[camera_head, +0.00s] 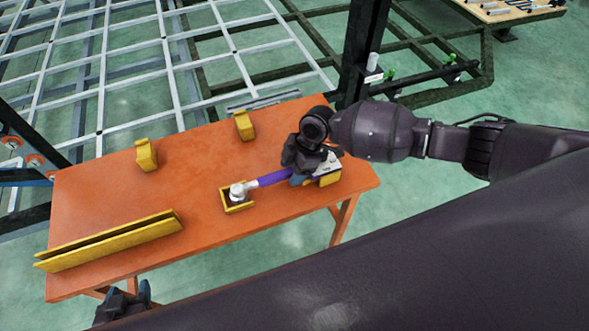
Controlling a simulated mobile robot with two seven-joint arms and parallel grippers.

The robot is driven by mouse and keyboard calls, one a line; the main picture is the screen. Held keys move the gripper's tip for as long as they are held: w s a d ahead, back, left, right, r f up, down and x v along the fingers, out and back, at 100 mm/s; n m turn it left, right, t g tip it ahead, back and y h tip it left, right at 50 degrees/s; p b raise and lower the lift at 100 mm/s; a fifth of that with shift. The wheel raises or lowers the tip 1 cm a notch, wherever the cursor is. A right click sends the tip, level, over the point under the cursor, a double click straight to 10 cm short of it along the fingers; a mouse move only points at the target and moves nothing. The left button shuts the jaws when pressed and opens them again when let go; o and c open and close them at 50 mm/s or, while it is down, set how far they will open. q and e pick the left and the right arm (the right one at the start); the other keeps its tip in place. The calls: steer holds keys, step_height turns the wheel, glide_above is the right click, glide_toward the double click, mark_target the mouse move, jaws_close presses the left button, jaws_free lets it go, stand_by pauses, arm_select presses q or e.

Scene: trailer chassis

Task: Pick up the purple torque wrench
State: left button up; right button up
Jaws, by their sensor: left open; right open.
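The purple torque wrench (271,179) lies across the right part of the orange table (185,190). Its silvery head rests at a small yellow tray (239,208), and its other end is at a yellow holder (329,179). My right gripper (300,181) is right over the wrench, pointing down, and hides part of the handle. It is open; whether its fingers straddle the handle I cannot tell. My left gripper (128,301) is open and empty, off the table's front edge at the bottom left, partly cut off by my own dark arm.
Two yellow brackets (146,155) (244,125) stand toward the table's back. A long yellow channel (112,241) lies at the front left. A grey bar (262,101) lies at the back edge. A metal frame (170,60) and a dark post (362,50) stand behind. The table's middle is clear.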

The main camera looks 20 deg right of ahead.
steer(key=shift+a+f, duration=0.2)
steer(key=shift+f, duration=0.3)
jaws_close()
steer(key=shift+r, duration=0.1)
